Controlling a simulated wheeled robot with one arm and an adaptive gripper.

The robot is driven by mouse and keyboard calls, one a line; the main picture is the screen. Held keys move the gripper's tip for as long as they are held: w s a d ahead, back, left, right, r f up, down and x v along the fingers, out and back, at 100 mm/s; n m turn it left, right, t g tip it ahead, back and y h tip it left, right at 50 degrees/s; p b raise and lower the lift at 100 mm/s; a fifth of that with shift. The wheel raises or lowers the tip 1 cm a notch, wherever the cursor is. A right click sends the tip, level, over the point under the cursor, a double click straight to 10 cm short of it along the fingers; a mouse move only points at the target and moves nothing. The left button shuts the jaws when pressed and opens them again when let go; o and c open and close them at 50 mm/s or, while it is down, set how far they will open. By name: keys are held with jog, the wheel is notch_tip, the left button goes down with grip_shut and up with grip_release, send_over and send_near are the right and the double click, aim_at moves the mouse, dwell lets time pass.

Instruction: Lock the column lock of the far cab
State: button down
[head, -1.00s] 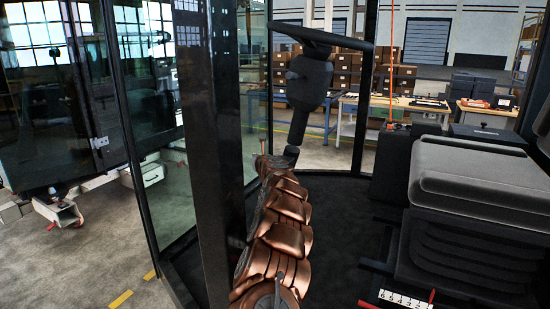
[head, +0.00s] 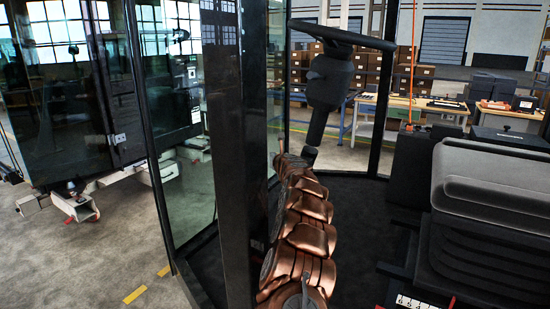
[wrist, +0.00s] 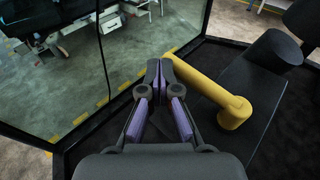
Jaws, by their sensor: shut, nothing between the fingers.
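The column lock is a yellow lever (wrist: 212,92) in the wrist view, with a thick round boss at its lower right end. It lies beside a dark column part (wrist: 270,55), and its upper left end is partly behind my fingers. My gripper (wrist: 160,66) has its purple-padded fingers together with nothing between them. Its right finger is close beside the lever; I cannot tell whether they touch. In the head view the steering column (head: 328,85) stands upright under the steering wheel (head: 340,36). My copper arm reaches towards its foot; the lever and fingers are not discernible there.
A dark cab post (head: 236,150) stands just left of my arm. A black seat (head: 495,190) fills the right side. Glass panels (head: 178,130) close the cab's left side. Dark floor (head: 355,215) lies open between arm and seat.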

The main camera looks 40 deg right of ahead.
jog(key=s+a+r+b, duration=0.1)
jog(key=s+a+b, duration=0.2)
jog(key=a, duration=0.3)
jog(key=s+a+r+b, duration=0.1)
jog(key=s+a+b, duration=0.2)
jog(key=a+b, duration=0.2)
jog(key=shift+a+r, duration=0.4)
jog(key=shift+a, duration=0.25)
dwell(0.3)
jog(key=shift+s, duration=0.1)
dwell(0.5)
